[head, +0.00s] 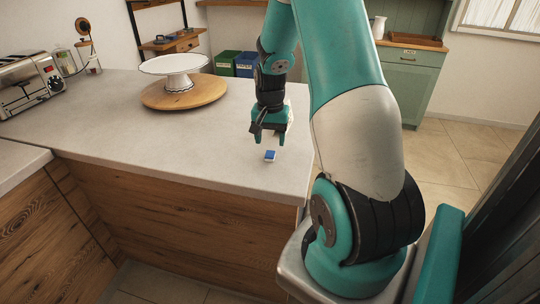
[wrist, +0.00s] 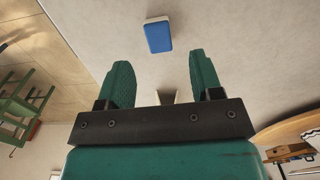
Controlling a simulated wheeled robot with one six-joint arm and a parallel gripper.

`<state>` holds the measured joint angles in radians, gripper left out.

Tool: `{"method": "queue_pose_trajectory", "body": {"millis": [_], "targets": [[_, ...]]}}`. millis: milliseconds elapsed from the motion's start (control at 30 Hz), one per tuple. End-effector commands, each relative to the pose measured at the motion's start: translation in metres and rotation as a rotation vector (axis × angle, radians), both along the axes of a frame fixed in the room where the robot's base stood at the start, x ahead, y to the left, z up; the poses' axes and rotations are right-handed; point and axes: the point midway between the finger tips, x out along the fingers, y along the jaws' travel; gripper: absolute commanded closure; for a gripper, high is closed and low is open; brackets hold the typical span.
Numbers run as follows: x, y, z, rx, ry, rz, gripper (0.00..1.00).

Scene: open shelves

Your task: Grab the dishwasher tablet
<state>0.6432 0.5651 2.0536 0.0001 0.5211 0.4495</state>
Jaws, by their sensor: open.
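The dishwasher tablet (head: 270,156) is a small block, blue on top and white below. It lies on the grey countertop near its right front corner. In the wrist view the tablet (wrist: 158,36) lies beyond my fingertips, roughly in line with the gap between them. My gripper (head: 268,142) is open and points down just above and behind the tablet in the head view. Its two green fingers also show in the wrist view (wrist: 161,72), spread apart with nothing between them. The tablet is apart from the fingers.
A white cake stand (head: 175,70) stands on a round wooden board (head: 185,97) to the left on the countertop (head: 120,130). A toaster (head: 30,85) is at the far left. The counter around the tablet is clear. The counter's right edge is close by.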

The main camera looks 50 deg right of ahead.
Motion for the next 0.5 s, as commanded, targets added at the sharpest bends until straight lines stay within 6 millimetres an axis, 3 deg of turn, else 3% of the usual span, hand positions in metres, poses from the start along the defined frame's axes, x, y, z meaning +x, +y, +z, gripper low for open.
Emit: {"method": "queue_pose_trajectory", "body": {"millis": [300,500], "targets": [[-0.003,0.005,-0.044,0.004,0.004,0.000,0.40],[-0.003,0.004,-0.048,0.001,0.000,0.000,0.40]]}}
